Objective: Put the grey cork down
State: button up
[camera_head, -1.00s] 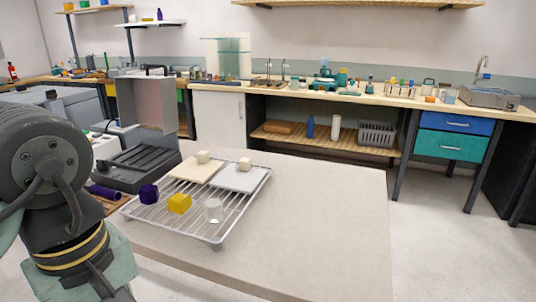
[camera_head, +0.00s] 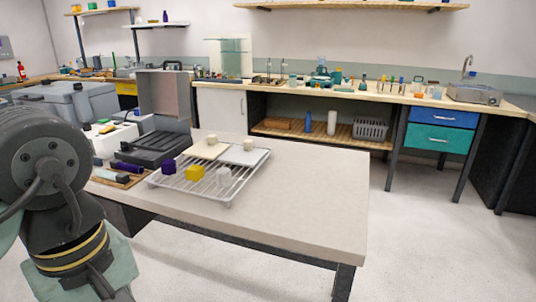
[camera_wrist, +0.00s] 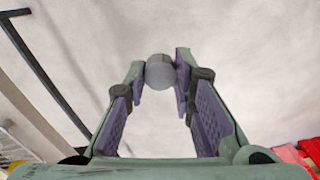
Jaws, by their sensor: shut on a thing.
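In the wrist view, my gripper (camera_wrist: 161,75) is closed on the grey cork (camera_wrist: 160,71), a small rounded grey piece between the fingertips. The cork appears off any surface, with a pale, blurred background behind it. In the head view, my dark arm fills the left edge; the gripper's fingers and the cork are not visible there.
The table's right half is clear. Open floor lies in front.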

jog(key=shift+s, duration=0.4)
jog(key=w+a+f+m, duration=0.2)
jog(key=w+a+f, duration=0.15)
jog(key=w, duration=0.65)
jog(key=w+a+f+m, duration=0.2)
jog(key=w+f, duration=0.2)
jog(key=w, duration=0.5)
jog(key=w+d+f+m, duration=0.1)
jog(key=w+d+f, duration=0.2)
jog(key=w+f, duration=1)
jog(key=d+f+m, duration=0.1)
jog(key=d+f, duration=0.4)
jog(key=f, duration=0.7)
jog(key=s+d+f+m, duration=0.2)
jog(key=s+d+f, duration=0.2)
jog(key=d+f, duration=0.3)
jog(key=s+d+f+m, duration=0.3)
jog(key=d+f, duration=0.5)
jog(key=f, duration=0.8)
jog(key=shift+s+d+f, duration=0.25)
jog(key=shift+s, duration=0.3)
jog(key=shift+w+a, duration=0.1)
jog(key=shift+a, duration=0.15)
